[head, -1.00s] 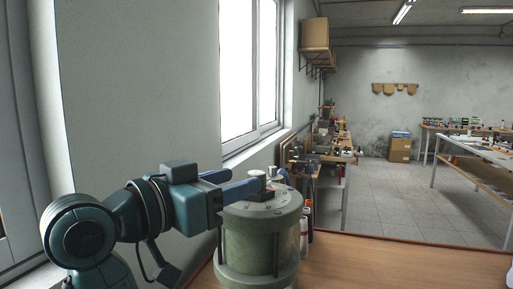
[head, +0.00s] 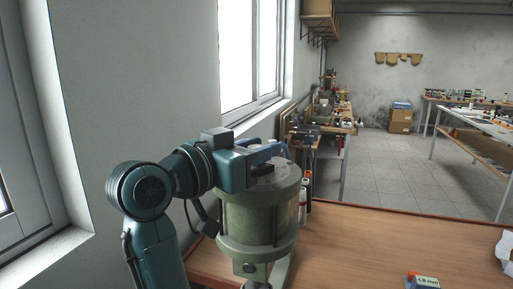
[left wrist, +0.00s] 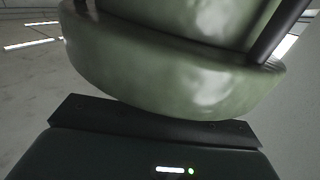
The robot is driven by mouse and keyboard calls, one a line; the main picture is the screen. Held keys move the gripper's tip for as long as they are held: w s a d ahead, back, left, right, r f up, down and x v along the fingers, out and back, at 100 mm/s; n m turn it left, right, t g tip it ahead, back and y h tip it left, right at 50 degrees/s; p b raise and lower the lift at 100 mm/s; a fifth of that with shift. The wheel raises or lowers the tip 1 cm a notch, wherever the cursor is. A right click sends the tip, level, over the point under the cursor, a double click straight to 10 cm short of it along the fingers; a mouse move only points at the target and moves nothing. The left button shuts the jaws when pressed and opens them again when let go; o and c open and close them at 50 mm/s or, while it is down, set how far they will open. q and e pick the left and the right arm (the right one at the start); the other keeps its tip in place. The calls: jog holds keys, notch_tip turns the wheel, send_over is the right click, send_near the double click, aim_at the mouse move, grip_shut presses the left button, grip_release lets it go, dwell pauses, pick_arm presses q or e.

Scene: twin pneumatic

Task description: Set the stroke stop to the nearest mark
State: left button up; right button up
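A green, ribbed-end cylinder (head: 236,215) stands upright on the wooden bench, with a pale round top plate (head: 283,178). My left gripper (head: 277,152) reaches in from the left, its blue fingers over the far part of that top. The two fingers look apart; nothing can be made out between them. I cannot tell whether they touch the top. In the left wrist view the green cylinder (left wrist: 185,75) fills the upper middle, close to the camera, and the fingertips do not show. I cannot make out the stroke stop or its marks. My right gripper is not in view.
Bottles (head: 303,205) stand just right of the cylinder. A white item (head: 506,250) lies at the right edge. The wooden bench (head: 360,235) is clear between. A wall and window are at left.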

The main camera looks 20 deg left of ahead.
pick_arm(q)
jog(key=c, duration=0.5)
jog(key=shift+c, duration=0.2)
